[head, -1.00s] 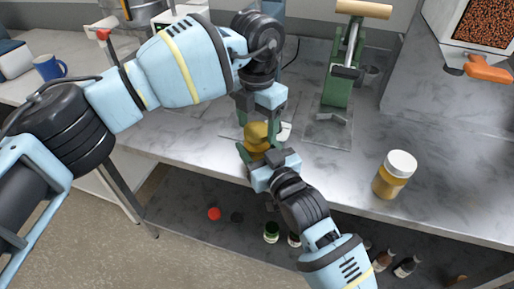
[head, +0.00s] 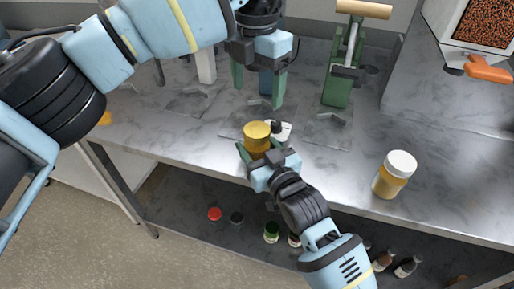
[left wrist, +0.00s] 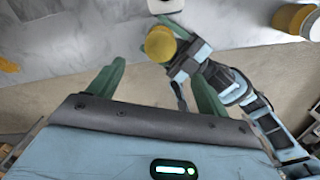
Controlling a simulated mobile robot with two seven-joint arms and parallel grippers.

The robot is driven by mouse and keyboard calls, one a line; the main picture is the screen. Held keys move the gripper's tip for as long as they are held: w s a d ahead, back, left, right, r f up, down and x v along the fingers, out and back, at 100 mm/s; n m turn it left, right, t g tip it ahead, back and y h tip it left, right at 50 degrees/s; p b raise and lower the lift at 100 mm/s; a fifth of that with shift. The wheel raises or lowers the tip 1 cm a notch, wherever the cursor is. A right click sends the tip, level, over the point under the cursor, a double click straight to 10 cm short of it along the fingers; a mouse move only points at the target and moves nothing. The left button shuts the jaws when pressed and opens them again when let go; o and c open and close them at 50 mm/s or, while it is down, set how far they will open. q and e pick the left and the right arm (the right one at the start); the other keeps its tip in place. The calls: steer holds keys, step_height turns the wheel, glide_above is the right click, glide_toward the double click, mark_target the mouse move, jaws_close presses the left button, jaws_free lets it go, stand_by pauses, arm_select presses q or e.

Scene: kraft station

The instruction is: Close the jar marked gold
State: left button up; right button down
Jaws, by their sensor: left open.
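The jar with a gold top (head: 257,131) is upright at the table's front edge, and the gold cap sits on it. It also shows in the left wrist view (left wrist: 160,43). I cannot read a marking. My right gripper (head: 261,153) is shut around the jar's lower body, coming from the front. My left gripper (head: 257,90) is open and empty, above and behind the jar, fingers pointing down. Its two fingers show apart in the left wrist view (left wrist: 157,72). The jar's lower part is mostly hidden by the right gripper.
A white-lidded amber jar (head: 394,175) stands to the right. A small white item (head: 281,131) lies beside the gold-topped jar. A green press (head: 341,75) stands behind. Several small items, including a red one (head: 214,214), are on the lower shelf.

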arm_select(q)
steer(key=shift+r, duration=1.2)
arm_select(e)
steer(key=shift+c, duration=1.9)
jaws_free()
arm_select(q)
steer(key=shift+f, duration=0.1)
arm_select(e)
steer(key=shift+v, duration=3.95)
steer(key=shift+f, duration=0.1)
